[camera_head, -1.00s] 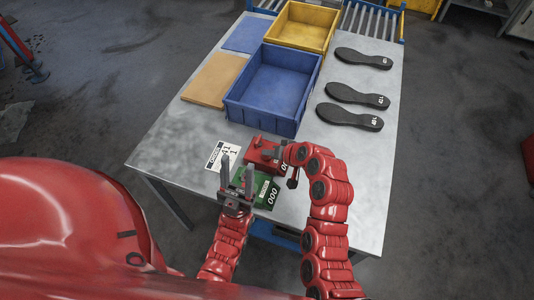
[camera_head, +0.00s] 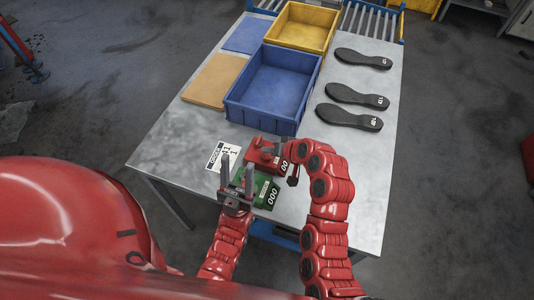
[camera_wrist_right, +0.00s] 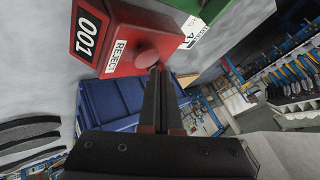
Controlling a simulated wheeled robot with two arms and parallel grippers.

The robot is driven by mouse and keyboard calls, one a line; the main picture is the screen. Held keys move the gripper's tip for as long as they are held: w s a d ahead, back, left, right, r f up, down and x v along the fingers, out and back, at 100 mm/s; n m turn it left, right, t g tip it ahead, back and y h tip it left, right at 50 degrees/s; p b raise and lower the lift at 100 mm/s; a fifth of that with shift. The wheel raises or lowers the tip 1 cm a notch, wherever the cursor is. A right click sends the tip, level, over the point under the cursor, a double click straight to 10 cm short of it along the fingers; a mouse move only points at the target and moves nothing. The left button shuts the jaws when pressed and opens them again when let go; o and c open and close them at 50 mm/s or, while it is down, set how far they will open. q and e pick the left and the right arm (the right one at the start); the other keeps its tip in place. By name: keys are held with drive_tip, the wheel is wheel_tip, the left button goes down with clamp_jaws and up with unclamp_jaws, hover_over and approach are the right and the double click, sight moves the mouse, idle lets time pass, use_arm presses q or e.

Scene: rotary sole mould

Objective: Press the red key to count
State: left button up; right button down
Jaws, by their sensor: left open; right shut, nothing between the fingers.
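The red counter (camera_head: 262,150) stands on the table in front of the blue bin. In the right wrist view the red counter (camera_wrist_right: 118,22) has a "REJECT" label, a display reading 001 and a round red key (camera_wrist_right: 147,54). My right gripper (camera_wrist_right: 157,72) is shut and empty, its tips at the key; I cannot tell whether they touch. In the head view my right arm partly hides the counter. A green counter (camera_head: 262,188) reading 000 stands nearer me. My left gripper (camera_head: 237,178) is open and upright in front of the green counter, with nothing between its fingers.
A blue bin (camera_head: 283,119) and a yellow bin (camera_head: 325,46) stand behind the counters. Several dark soles (camera_head: 352,119) lie at the right. A printed card (camera_head: 216,154), a brown board (camera_head: 214,80) and a blue mat (camera_head: 247,34) lie at the left. The table's front left is clear.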

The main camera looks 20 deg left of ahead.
sight(269, 157)
drive_tip(key=shift+r+p, duration=0.95)
drive_tip(key=shift+r, duration=1.55)
